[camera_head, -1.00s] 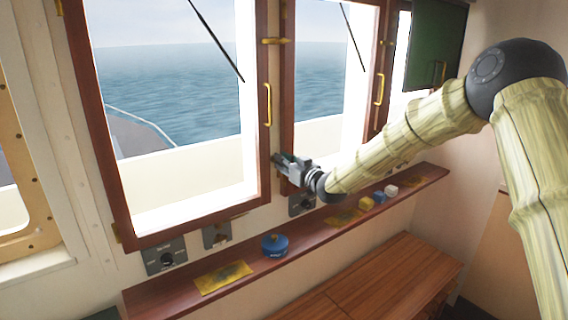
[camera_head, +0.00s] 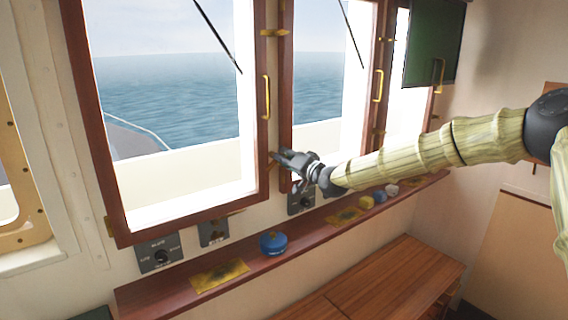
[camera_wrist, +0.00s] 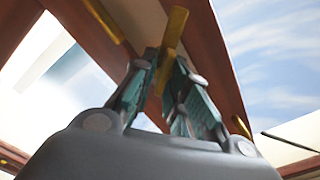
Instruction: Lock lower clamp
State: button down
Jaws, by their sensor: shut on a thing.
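The lower clamp is a small brass bar (camera_wrist: 174,32) held between my fingertips in the wrist view. In the head view, my gripper (camera_head: 276,158) is at the low part of the post between the left and middle windows, and it largely hides the clamp there. It also shows in the wrist view (camera_wrist: 168,75), with its green-padded fingers shut on the bar. The upper brass clamp (camera_head: 274,33) lies level across the gap between the two window frames, well above my gripper.
A brown ledge (camera_head: 160,297) runs below the windows and carries yellow cloths (camera_head: 219,275), a blue round container (camera_head: 273,243) and small blocks. A brass window handle (camera_head: 266,97) stands out above my gripper. A wooden cabinet (camera_head: 385,275) is below the ledge.

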jog(key=m+b, duration=0.1)
jog(key=m, duration=0.1)
jog(key=f+m+b, duration=0.1)
jog(key=m+b, duration=0.1)
jog(key=shift+w+d+m+b, duration=0.15)
jog(key=shift+d+m+b, duration=0.05)
jog(key=shift+m+b, duration=0.1)
jog(key=shift+r+m+b, duration=0.1)
jog(key=shift+m+b, duration=1.45)
jog(key=shift+m, duration=0.25)
jog(key=c, duration=1.6)
grip_release()
jog(key=v, duration=1.2)
